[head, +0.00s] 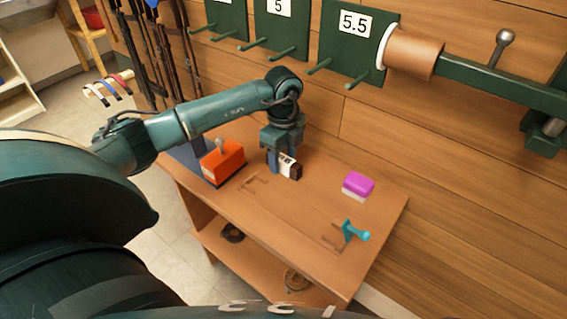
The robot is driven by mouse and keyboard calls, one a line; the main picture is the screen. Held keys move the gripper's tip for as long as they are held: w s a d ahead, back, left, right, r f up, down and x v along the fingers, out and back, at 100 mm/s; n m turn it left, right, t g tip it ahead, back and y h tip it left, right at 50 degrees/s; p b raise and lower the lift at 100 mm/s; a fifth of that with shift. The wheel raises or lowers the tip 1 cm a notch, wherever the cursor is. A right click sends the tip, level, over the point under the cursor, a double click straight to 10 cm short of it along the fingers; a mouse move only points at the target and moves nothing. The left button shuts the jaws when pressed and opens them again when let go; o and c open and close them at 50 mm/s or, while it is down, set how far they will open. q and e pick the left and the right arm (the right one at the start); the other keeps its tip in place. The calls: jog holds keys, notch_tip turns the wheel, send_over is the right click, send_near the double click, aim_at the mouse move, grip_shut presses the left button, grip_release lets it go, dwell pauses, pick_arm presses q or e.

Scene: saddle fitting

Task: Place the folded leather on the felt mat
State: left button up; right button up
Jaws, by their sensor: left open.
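I cannot clearly make out a folded leather piece or a felt mat. My left gripper (282,163) reaches down over the back of the wooden table (265,240), its jaws open. A small white block with dark markings and a dark brown end (289,167) stands at its fingertips. The fingers partly hide this block, and I cannot tell whether they touch it. My right gripper is not in view.
An orange block with a knob (223,160) sits on a dark blue base at the table's left. A magenta-and-white block (358,186) and a teal-handled tool (351,232) are at the right. Thin brown brackets lie between. Green pegged panels (352,50) hang behind.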

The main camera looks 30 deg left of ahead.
pick_arm(q)
jog(key=shift+f, duration=0.75)
jog(key=shift+c, duration=0.4)
grip_shut()
